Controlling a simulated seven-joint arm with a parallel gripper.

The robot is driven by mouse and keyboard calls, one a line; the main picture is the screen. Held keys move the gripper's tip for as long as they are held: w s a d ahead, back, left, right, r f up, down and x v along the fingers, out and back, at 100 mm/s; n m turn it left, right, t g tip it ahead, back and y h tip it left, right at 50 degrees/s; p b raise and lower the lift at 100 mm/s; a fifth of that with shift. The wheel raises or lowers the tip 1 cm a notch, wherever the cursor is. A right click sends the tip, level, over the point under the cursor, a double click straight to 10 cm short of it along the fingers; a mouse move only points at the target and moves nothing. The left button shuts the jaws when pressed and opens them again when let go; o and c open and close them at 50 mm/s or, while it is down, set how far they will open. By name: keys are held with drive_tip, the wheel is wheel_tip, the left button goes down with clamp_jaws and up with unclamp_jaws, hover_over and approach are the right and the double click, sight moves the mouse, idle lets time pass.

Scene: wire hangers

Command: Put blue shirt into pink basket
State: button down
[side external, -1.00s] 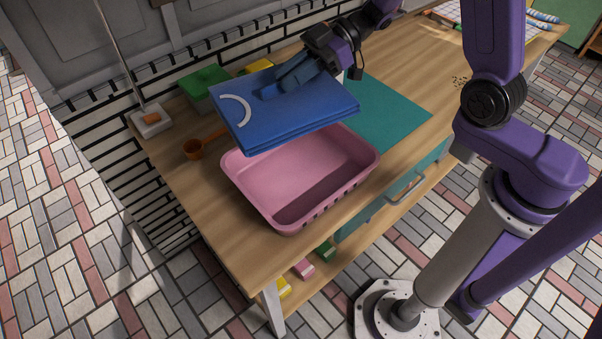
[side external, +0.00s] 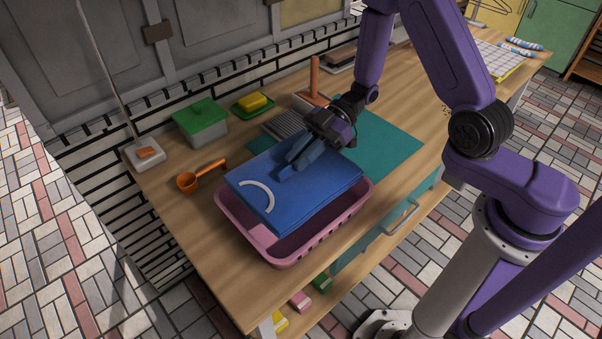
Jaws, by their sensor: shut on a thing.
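The folded blue shirt (side external: 318,192) with a white collar arc lies flat over the pink basket (side external: 300,247) in the side view. The fingertips are partly hidden against the blue cloth.
An orange ladle (side external: 200,179), a green-lidded box (side external: 201,122) and a yellow sponge (side external: 252,102) on a green dish stand behind and left. A teal mat (side external: 385,148) lies to the right. A grey brush (side external: 285,124) is behind the shirt. The wooden table's (side external: 200,245) front left is clear.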

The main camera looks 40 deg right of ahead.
sight(302, 172)
drive_tip(key=shift+f, duration=2.1)
drive_tip(key=shift+f, duration=0.6)
drive_tip(key=c, duration=1.1)
unclamp_jaws()
